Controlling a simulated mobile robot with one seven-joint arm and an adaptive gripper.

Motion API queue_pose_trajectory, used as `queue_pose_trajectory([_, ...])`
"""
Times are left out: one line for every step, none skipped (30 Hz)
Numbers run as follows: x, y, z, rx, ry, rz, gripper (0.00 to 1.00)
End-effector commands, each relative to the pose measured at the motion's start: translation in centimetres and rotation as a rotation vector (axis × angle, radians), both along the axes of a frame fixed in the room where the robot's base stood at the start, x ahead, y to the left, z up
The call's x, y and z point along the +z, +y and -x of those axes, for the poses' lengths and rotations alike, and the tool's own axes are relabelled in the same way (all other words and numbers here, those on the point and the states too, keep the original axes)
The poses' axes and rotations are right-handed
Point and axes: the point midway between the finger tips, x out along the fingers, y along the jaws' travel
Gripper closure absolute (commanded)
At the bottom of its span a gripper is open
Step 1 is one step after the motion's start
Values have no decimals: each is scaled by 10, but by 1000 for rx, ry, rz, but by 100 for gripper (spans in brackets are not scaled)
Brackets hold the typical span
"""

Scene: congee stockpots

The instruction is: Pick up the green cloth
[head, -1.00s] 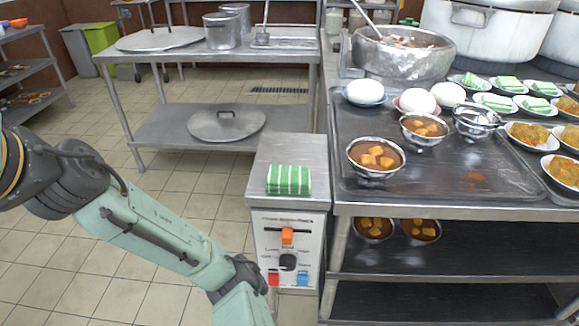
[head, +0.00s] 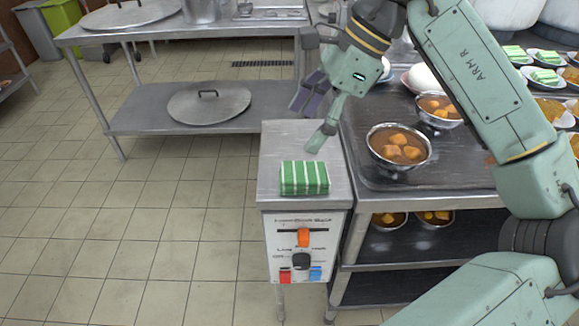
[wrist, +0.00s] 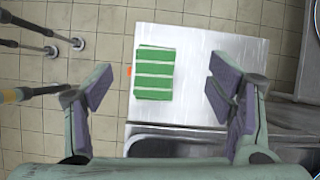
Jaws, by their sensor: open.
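The green cloth (head: 304,178) is a folded, thick pad with white stripes. It lies on the steel top of a small control cabinet (head: 269,152). In the wrist view the cloth (wrist: 154,73) lies on the bright top, beyond the fingertips and between them, closer to the left finger's side. My gripper (head: 312,116) is open and empty, above the back of the cabinet top and behind the cloth. In the wrist view my gripper (wrist: 157,92) shows its two purple-padded fingers spread wide. Nothing hides the cloth.
The cabinet front has an orange switch (head: 303,237) and a black knob (head: 302,261). To the right, a steel counter (head: 362,200) holds bowls of brown stew (head: 398,146) and plates. A left-hand table carries a lid (head: 209,104) on its lower shelf. Tiled floor is open at left.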

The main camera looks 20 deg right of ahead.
Motion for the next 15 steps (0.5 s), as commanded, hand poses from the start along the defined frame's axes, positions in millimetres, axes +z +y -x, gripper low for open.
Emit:
queue_pose_trajectory([-1,-18,7,-31,18,33,25])
queue_pose_trajectory([-2,-26,11,-43,28,50,25])
queue_pose_trajectory([-4,-33,14,-54,37,65,25])
queue_pose_trajectory([-6,-36,16,-60,41,72,25])
queue_pose_trajectory([-9,-38,17,-63,45,77,25])
queue_pose_trajectory([-14,-37,18,-64,49,81,25])
queue_pose_trajectory([-19,-36,18,-64,50,82,25])
queue_pose_trajectory([-24,-34,17,-64,50,82,25])
queue_pose_trajectory([-30,-31,17,-62,47,80,25])
queue_pose_trajectory([-34,-29,16,-62,48,80,25])
queue_pose_trajectory([-38,-27,16,-62,48,80,25])
queue_pose_trajectory([-43,-25,15,-63,48,78,25])
queue_pose_trajectory([-46,-24,14,-64,47,79,25])
queue_pose_trajectory([-49,-22,14,-64,47,79,25])
queue_pose_trajectory([-52,-21,14,-64,47,79,25])
